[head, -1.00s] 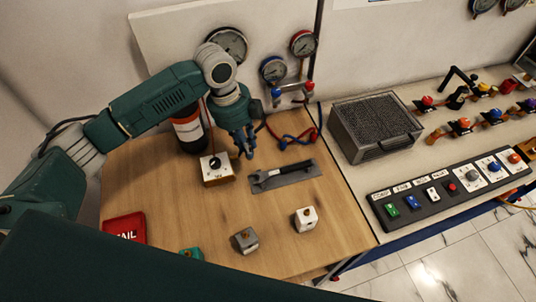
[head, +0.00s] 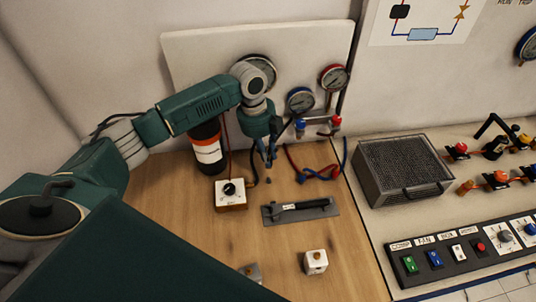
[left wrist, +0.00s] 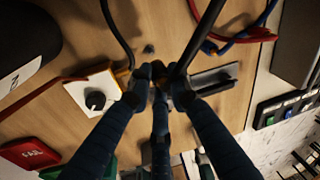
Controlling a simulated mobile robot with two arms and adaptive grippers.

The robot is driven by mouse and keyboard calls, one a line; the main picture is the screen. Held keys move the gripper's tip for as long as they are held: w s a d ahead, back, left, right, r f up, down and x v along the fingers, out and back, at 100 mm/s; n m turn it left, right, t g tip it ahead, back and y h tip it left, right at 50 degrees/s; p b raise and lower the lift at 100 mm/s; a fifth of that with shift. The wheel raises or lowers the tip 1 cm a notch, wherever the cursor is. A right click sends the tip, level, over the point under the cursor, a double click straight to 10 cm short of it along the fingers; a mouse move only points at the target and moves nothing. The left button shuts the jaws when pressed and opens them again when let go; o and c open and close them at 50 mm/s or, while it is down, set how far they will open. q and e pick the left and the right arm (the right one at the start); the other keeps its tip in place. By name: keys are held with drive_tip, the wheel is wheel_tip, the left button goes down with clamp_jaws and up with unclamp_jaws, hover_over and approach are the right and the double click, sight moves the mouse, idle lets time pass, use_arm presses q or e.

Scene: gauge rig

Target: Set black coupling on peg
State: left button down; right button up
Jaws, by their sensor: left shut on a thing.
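My left gripper (head: 268,158) points down over the back of the wooden table, right of a white knob box. In the left wrist view its fingers (left wrist: 162,78) are closed together around something that they mostly hide. A dark rod or hose (left wrist: 197,42) runs up from the fingertips, and this may belong to the black coupling; the coupling's shape cannot be made out. A small dark stub (left wrist: 148,49) stands on the table just beyond the fingertips, apart from them. It also shows below the gripper in the head view (head: 268,181). I cannot tell if it is the peg.
The white knob box (head: 230,194) and a grey plate with a black-handled tool (head: 300,209) lie close by. Red and blue hoses (head: 318,172) coil to the right. A black bottle (head: 207,150) stands behind left. A white block (head: 316,262) sits in front. A metal mesh box (head: 405,170) stands right.

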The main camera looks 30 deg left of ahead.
use_arm(q)
drive_tip(key=shift+r, duration=0.1)
drive_tip(key=shift+f+b, duration=1.15)
drive_tip(key=shift+f, duration=1.55)
drive_tip(key=shift+p, duration=0.5)
drive_tip(key=shift+f, duration=0.15)
drive_tip(key=shift+f+b, duration=0.7)
drive_tip(key=shift+f, duration=0.35)
drive_tip(key=shift+f, duration=0.1)
drive_tip(key=c, duration=1.8)
unclamp_jaws()
